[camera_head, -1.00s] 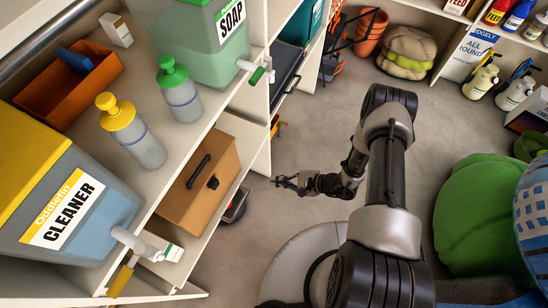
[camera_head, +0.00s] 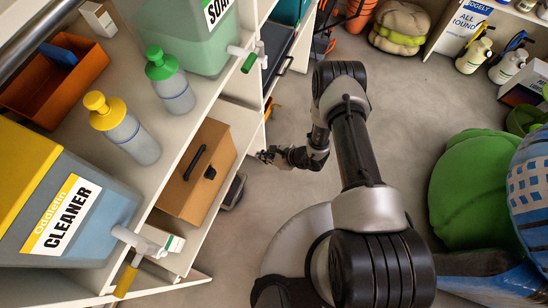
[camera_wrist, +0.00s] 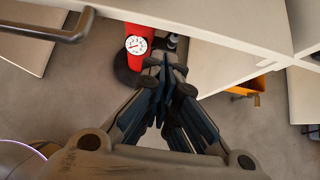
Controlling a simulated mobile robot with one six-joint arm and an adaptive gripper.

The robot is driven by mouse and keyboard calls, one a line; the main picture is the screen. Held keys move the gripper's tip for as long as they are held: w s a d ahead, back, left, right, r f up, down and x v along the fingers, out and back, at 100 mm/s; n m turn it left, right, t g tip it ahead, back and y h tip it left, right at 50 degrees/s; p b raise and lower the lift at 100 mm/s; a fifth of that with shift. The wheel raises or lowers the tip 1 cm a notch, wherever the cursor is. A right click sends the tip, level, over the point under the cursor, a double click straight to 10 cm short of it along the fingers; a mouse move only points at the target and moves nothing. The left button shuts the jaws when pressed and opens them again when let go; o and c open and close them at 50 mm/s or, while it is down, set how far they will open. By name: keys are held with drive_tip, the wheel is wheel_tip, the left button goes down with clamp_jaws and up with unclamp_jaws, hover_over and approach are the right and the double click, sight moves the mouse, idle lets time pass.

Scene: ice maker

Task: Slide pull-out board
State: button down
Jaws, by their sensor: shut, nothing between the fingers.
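A dark flat board (camera_head: 277,47) with a black bar handle (camera_head: 284,66) sits in the shelf unit at the upper middle of the head view. It looks like the pull-out board, though the shelf hides part of it. My gripper (camera_head: 264,156) is below it in the picture, near the shelf front and apart from the handle. In the wrist view my gripper (camera_wrist: 165,70) is shut and empty, its fingers together. A dark bar handle (camera_wrist: 50,34) shows at the upper left there, clear of the fingers; I cannot tell whether it is the same handle.
A brown box (camera_head: 199,174) stands on the lower shelf, left of my gripper. In the wrist view a red cylinder with a gauge (camera_wrist: 140,42) is just beyond my fingertips, beside a white shelf panel (camera_wrist: 220,65). Floor between is clear.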

sight(244, 149)
drive_tip(key=shift+w+a+r, duration=0.1)
drive_tip(key=shift+w+a, duration=0.25)
drive_tip(key=shift+a, duration=0.45)
drive_tip(key=shift+w+a+r, duration=0.1)
drive_tip(key=shift+w+a, duration=0.25)
drive_tip(key=shift+a, duration=0.4)
drive_tip(key=a, duration=0.1)
drive_tip(key=w+a+b, duration=0.1)
drive_tip(key=a, duration=0.1)
drive_tip(key=a+b, duration=0.1)
drive_tip(key=shift+w+a+f, duration=0.15)
drive_tip(key=shift+w+a, duration=0.05)
drive_tip(key=shift+w, duration=0.2)
